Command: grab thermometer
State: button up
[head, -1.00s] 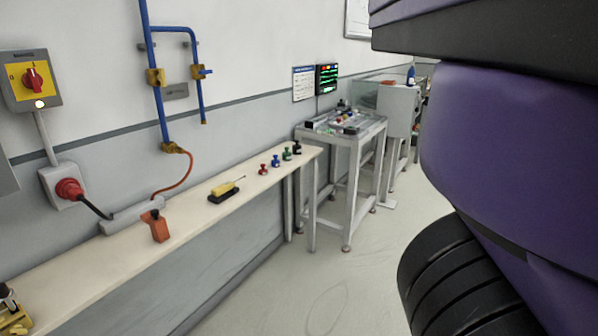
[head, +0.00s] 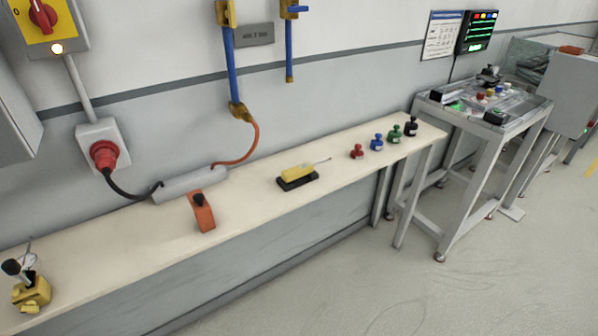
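A yellow handheld device with a thin metal probe, which looks like the thermometer (head: 299,172), lies on a black stand or base (head: 297,184) on the long, narrow pale bench (head: 255,205). The probe points to the right, and the device sits near the middle of the bench. Nothing covers it. My gripper is not in view, so its distance from the device and its opening do not show.
On the bench, an orange block with a black knob (head: 202,211) stands left, a yellow-based instrument (head: 31,290) far left, and small coloured knobbed pieces (head: 377,143) right. A metal table (head: 478,130) stands beyond. Floor in front is clear.

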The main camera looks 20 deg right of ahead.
aim_at(289, 174)
jog(key=i+j+z, duration=0.3)
jog(key=i+j, duration=0.4)
jog(key=i+j+z, duration=0.25)
jog(key=i+j, duration=0.5)
jog(key=j, duration=0.15)
